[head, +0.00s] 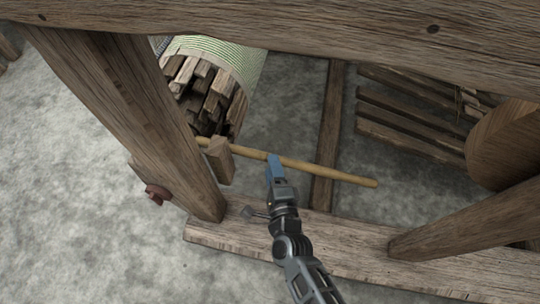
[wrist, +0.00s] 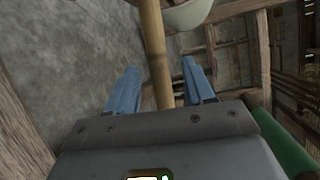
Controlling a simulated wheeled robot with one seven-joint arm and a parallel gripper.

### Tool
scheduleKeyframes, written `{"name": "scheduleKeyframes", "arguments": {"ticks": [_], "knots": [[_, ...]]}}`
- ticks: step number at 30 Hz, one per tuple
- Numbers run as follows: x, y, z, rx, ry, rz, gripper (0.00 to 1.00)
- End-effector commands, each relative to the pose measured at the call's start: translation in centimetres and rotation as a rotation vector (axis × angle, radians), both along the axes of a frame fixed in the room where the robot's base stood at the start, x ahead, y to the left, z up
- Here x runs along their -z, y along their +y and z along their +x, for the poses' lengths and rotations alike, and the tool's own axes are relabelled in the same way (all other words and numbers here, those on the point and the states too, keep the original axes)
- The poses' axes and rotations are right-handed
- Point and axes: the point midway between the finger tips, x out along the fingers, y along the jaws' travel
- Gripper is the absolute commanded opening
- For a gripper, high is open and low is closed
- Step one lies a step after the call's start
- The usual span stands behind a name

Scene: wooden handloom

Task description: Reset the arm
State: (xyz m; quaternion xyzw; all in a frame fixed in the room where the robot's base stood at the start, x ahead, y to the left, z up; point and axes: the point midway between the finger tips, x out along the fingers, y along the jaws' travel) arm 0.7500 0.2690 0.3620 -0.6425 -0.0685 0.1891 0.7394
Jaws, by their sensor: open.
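My gripper (head: 274,168) has blue fingers and reaches in over the loom's lower beam in the head view. Its fingers are at a pale yellow wooden rod (head: 335,174). The rod runs from the left post out to the right, past my gripper. In the wrist view my gripper (wrist: 160,85) is open, with its two blue fingers apart. The rod (wrist: 152,40) passes between them in that view, with gaps showing on both sides. I cannot tell whether it lies within the jaws or just beyond them.
A thick post (head: 135,120) stands left of my gripper, and a slanted one (head: 465,222) at right. The lower beam (head: 360,245) lies under my arm; a top beam (head: 300,28) crosses above. A wood bundle (head: 205,95) sits behind. Bare floor (head: 80,200) is at left.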

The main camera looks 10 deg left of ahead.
Motion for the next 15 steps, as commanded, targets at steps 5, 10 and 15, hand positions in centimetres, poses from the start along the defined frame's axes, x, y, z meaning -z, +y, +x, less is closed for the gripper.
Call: {"name": "scheduleKeyframes", "arguments": {"ticks": [5, 10, 15], "knots": [[-0.27, -0.53, -1.38, 0.000, 0.000, 0.000, 0.53], [-0.24, -0.63, -1.58, 0.000, 0.000, 0.000, 0.53], [-0.24, -0.62, -1.55, 0.000, -0.001, 0.000, 0.53]]}}
